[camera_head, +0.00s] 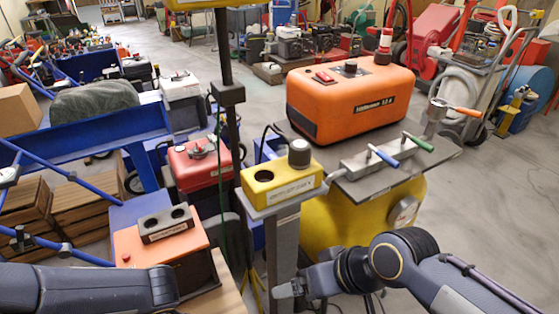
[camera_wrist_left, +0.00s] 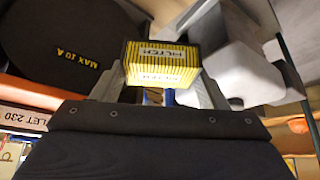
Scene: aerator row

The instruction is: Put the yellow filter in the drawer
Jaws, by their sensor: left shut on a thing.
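The yellow filter (camera_wrist_left: 162,72) is a pleated block with FILTER labels, seen in the left wrist view. My left gripper (camera_wrist_left: 160,84) is shut on it, one finger at each side. In the head view my left forearm reaches in at the bottom left; its fingers and the filter are hidden there. An orange-topped cabinet (camera_head: 128,246) stands just beyond that forearm. A dark open-looking part (camera_head: 205,285) below its top may be the drawer, but I cannot tell. My right gripper (camera_head: 287,289) is at the bottom centre, its fingers unclear.
A grey two-hole block (camera_head: 166,224) sits on the cabinet top. A yellow box with a knob (camera_head: 281,184) stands on a grey post to the right. A dark pole (camera_head: 226,130) rises behind the cabinet. An orange machine (camera_head: 350,100) is farther right. Grey floor (camera_head: 495,190) is free at right.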

